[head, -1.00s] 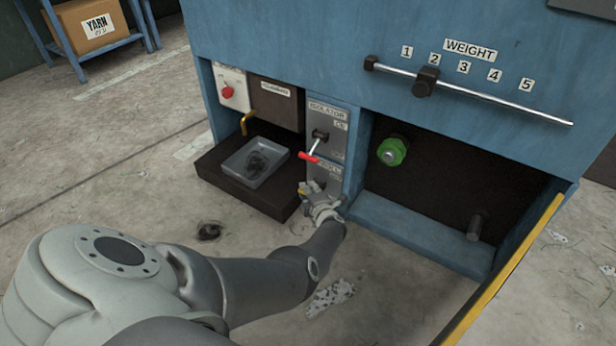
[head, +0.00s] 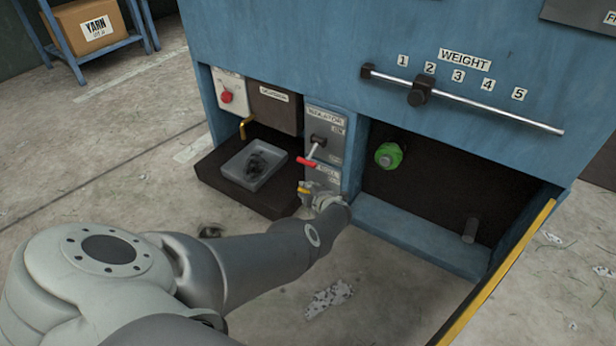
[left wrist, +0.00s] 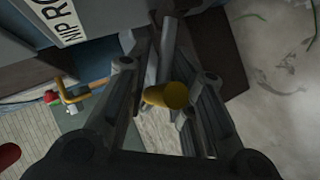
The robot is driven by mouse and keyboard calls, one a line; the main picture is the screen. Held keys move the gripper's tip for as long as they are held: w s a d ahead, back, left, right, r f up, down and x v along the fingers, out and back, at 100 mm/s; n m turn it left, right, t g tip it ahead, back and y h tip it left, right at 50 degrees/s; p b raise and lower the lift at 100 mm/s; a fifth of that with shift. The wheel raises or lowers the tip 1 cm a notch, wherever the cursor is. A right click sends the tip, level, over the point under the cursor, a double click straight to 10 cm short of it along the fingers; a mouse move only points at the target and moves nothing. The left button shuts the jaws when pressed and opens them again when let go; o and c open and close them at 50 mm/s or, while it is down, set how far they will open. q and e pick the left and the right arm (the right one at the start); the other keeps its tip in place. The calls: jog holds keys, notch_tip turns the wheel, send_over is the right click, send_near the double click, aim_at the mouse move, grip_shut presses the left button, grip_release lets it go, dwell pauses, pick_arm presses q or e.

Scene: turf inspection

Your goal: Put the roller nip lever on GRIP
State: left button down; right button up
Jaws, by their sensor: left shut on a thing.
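The roller nip lever has a yellow knob (left wrist: 172,95), which shows between the fingers of my left gripper (left wrist: 168,85) in the left wrist view. My left gripper is shut on this lever. In the head view the gripper (head: 312,192) is low at the narrow grey panel (head: 322,176), below the isolator's red-handled lever (head: 306,161). A partly cut-off label (left wrist: 55,12) in the left wrist view reads "NIP RO". The GRIP mark cannot be made out. My right gripper is not in view.
A grey tray (head: 232,172) with dark fluff sits on a dark ledge left of the gripper. The isolator lever is close above it. A blue machine sill (head: 420,238) lies to the right. The floor in front is open.

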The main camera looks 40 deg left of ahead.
pick_arm(q)
jog(key=shift+d+f, duration=0.2)
jog(key=shift+d, duration=0.15)
jog(key=c, duration=1.4)
grip_release()
jog(key=shift+r, duration=0.1)
jog(key=shift+c, duration=0.2)
jog(key=shift+o, duration=0.7)
jog(key=shift+a+r, duration=0.1)
jog(key=shift+a, duration=0.05)
